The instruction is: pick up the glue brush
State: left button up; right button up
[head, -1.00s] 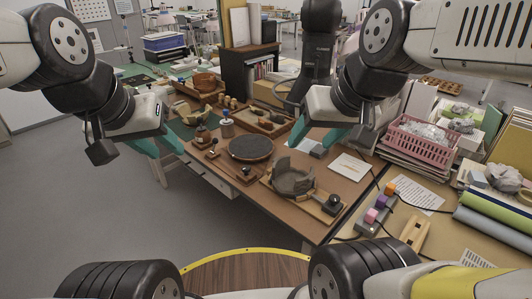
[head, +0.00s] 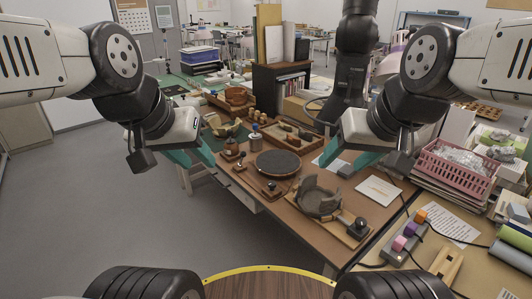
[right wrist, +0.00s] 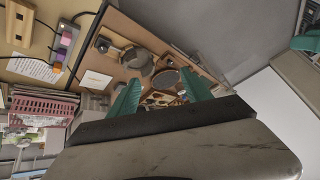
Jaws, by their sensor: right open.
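I cannot single out the glue brush for certain. Small items stand at the table's left edge: a brown jar (head: 231,146), a bottle with a blue part (head: 255,133), and a small stand with a dark knob (head: 240,161). My left gripper (head: 208,155) is empty above the table's left edge, left of the jar, its teal fingers apart. My right gripper (head: 332,156) is open and empty above the right side of the table. In the right wrist view its two fingers (right wrist: 161,92) are wide apart, with the table far beyond them.
A dark round turntable (head: 277,163) sits mid-table. A grey partial vessel (head: 318,201) stands on a board in front. Behind is a wooden tray of pieces (head: 289,138). A pink basket (head: 455,170) stands at right. Floor at left is clear.

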aim_at(229, 132)
jog(key=i+j+z, duration=0.35)
jog(key=j, duration=0.3)
jog(key=i+j+z, duration=0.3)
jog(key=j, duration=0.4)
jog(key=i+j+z, duration=0.15)
jog(key=j, duration=0.25)
jog(key=i+j+z, duration=0.2)
jog(key=j, duration=0.25)
